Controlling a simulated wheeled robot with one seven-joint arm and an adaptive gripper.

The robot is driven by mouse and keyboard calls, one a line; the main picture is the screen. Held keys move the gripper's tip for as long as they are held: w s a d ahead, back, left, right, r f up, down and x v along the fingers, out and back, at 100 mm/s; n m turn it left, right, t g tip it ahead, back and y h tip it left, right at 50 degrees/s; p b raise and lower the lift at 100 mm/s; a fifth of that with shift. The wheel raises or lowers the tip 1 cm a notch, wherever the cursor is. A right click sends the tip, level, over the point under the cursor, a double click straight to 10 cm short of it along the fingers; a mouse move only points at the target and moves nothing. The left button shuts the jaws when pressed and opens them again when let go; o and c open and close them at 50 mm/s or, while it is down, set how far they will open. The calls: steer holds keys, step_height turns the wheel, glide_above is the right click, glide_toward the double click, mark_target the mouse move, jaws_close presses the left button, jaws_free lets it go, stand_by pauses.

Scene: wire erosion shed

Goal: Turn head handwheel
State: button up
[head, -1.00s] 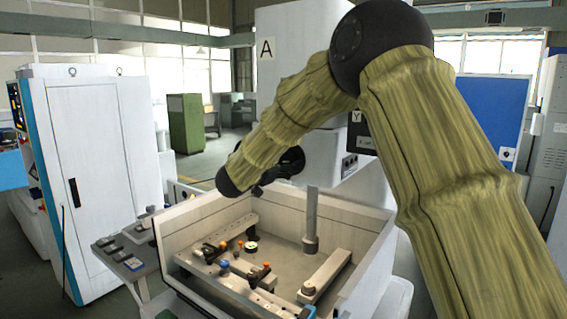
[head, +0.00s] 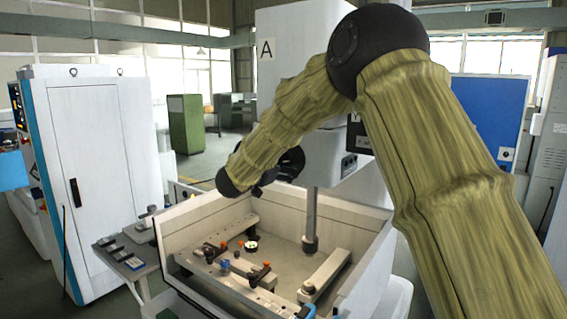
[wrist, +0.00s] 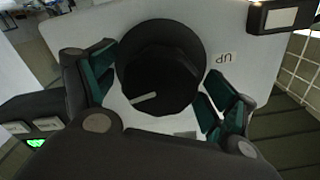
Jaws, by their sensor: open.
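The head handwheel (wrist: 160,68) is a round black wheel with a pale line on its lower left, on a white machine face. In the wrist view my gripper (wrist: 157,86) is open, its green-padded fingers on either side of the wheel. I cannot tell whether a pad touches the rim. In the head view my gripper (head: 283,166) is a dark shape at the end of my arm, in front of the white machine head (head: 330,158). The wheel cannot be made out there.
An "UP" label (wrist: 224,58) reads upside down beside the wheel. Below my arm is an open work tank (head: 185,227) with clamps, bars and a vertical column (head: 310,215). A white cabinet (head: 95,170) stands left, and a blue panel (head: 490,115) right.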

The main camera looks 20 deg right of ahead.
steer(key=v, duration=1.2)
stand_by(0.3)
steer(key=w+d+n+b, duration=0.2)
steer(key=d+n+b, duration=0.1)
steer(key=w+d+n+b, duration=0.5)
steer(key=d+n+b, duration=0.1)
steer(key=d+b, duration=0.1)
steer(key=shift+w+f+n, duration=0.15)
steer(key=shift+n, duration=0.25)
stand_by(0.7)
steer(key=c, duration=1)
